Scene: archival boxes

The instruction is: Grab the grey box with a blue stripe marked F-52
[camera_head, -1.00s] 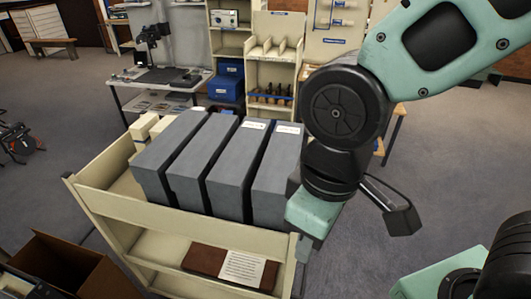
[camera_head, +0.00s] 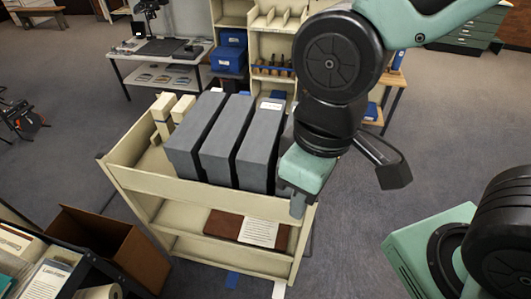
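Several tall grey boxes stand side by side in the top tray of a cream cart (camera_head: 160,182). A left box (camera_head: 190,150), a middle box (camera_head: 222,152) and a right box (camera_head: 258,150) show clearly. The right box has a white label on top, too small to read. No blue stripe or F-52 marking can be made out. My gripper (camera_head: 298,205) points down at the cart's right end, beside the right box. Its fingers are mostly hidden by its own body, so I cannot tell whether it is open or holds anything. My arm hides the tray's right end.
Cream blocks (camera_head: 172,112) stand at the tray's back left. A brown folder with a paper (camera_head: 258,232) lies on the cart's lower shelf. An open brown carton (camera_head: 110,245) stands at lower left. Shelving and a table (camera_head: 160,65) are behind.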

